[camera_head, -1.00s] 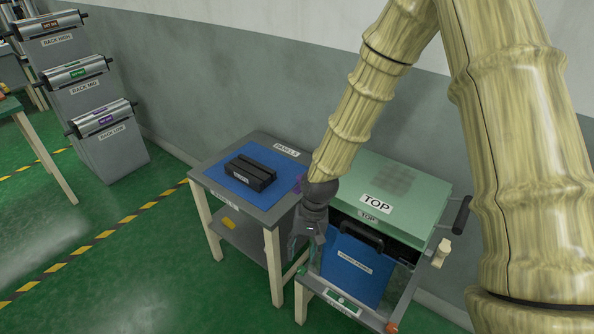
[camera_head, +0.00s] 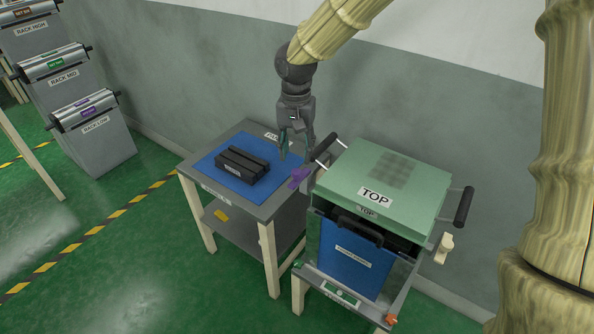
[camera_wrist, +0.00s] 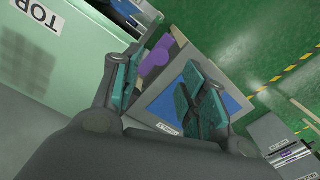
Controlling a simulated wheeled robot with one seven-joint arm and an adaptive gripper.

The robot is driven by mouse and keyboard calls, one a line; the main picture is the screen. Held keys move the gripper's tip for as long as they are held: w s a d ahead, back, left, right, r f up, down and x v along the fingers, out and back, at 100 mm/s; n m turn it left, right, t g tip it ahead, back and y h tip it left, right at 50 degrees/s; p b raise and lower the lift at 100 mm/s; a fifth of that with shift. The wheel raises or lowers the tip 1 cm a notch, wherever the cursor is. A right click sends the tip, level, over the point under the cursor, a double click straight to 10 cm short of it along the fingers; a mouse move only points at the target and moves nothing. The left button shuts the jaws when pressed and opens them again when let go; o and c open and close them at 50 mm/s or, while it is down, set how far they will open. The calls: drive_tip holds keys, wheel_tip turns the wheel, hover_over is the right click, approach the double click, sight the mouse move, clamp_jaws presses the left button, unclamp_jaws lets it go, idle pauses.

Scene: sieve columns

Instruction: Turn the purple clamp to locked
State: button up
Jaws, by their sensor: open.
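The purple clamp (camera_head: 299,177) sits on the left side of the green machine marked TOP (camera_head: 396,180), near the top of its blue front. In the wrist view the purple clamp (camera_wrist: 154,60) shows between the fingers, closer to the left one and beyond it. My gripper (camera_head: 293,152) is open and empty, pointing down above the table's right edge, a little above and behind the clamp. My gripper also shows in the wrist view (camera_wrist: 160,100) with its teal fingers spread. Contact with the clamp is not visible.
A small table (camera_head: 243,207) with a blue mat (camera_head: 215,163) and a black block (camera_head: 243,165) stands left of the machine. A black handle (camera_head: 323,148) rises close to the right of my gripper. Grey racks (camera_head: 95,140) stand far left.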

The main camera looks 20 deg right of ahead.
sight(297, 171)
wheel_tip(297, 171, down, 8)
drive_tip(key=shift+f, duration=0.1)
idle(0.4)
drive_tip(key=shift+c, duration=0.2)
clamp_jaws()
